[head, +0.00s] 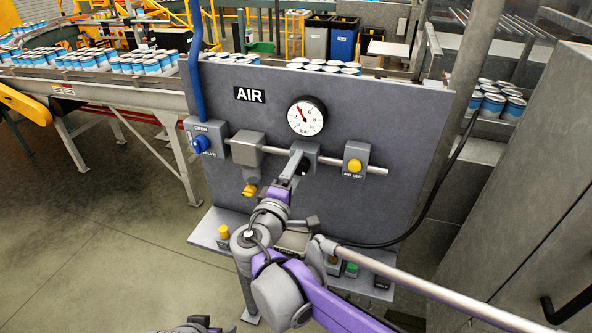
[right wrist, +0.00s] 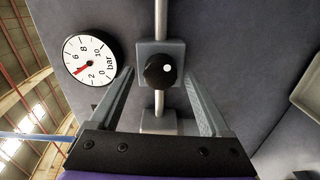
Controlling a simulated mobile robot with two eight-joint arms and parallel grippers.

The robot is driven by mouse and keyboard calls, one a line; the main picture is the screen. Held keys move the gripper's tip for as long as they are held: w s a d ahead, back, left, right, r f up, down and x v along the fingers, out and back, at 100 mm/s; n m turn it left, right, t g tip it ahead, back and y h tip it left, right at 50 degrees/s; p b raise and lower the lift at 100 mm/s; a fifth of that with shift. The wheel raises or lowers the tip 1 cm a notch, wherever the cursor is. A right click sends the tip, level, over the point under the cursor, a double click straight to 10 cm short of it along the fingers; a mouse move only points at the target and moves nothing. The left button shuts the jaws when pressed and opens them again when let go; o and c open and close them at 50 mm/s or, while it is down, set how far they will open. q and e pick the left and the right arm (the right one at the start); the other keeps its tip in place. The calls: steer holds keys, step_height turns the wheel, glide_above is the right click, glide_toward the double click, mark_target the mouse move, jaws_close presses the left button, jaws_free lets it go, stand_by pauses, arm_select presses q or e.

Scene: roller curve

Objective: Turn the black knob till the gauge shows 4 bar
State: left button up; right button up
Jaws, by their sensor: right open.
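The black knob (right wrist: 160,71) with a white dot sits on a grey block on the pipe in the right wrist view. My right gripper (right wrist: 159,76) is open, its fingers on either side of the knob with a gap on both sides. In the head view my right gripper (head: 297,163) is in front of the block below the gauge and largely hides the knob. The round white gauge (head: 306,117) has its red needle pointing up-left, near where 4 stands; it also shows turned in the right wrist view (right wrist: 90,61). My left gripper's fingers are not seen.
On the grey panel (head: 375,115) are a blue valve handle (head: 200,144), a yellow knob (head: 249,190) below a grey box, and a yellow AIR OUT button (head: 354,165). A shelf (head: 205,237) with buttons lies below. A black cable (head: 433,190) hangs at the right.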

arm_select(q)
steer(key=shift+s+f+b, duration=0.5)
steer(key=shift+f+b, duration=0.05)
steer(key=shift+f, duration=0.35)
arm_select(e)
steer(key=v, duration=1)
steer(key=shift+s, duration=0.2)
steer(key=s+d+f+m+g, duration=0.3)
steer(key=d+f+g, duration=0.1)
steer(key=d+f, duration=0.4)
steer(key=s+d+f+m+g, duration=0.25)
steer(key=d+f+g, duration=0.2)
steer(key=d, duration=0.55)
steer(key=s+d+f+m+g+y, duration=0.3)
steer(key=s+f+m+y, duration=0.2)
steer(key=s+f+m, duration=0.3)
steer(key=shift+s+f+y, duration=0.3)
steer(key=shift+s+f, duration=1.05)
steer(key=shift+s, duration=0.65)
steer(key=shift+d, duration=0.15)
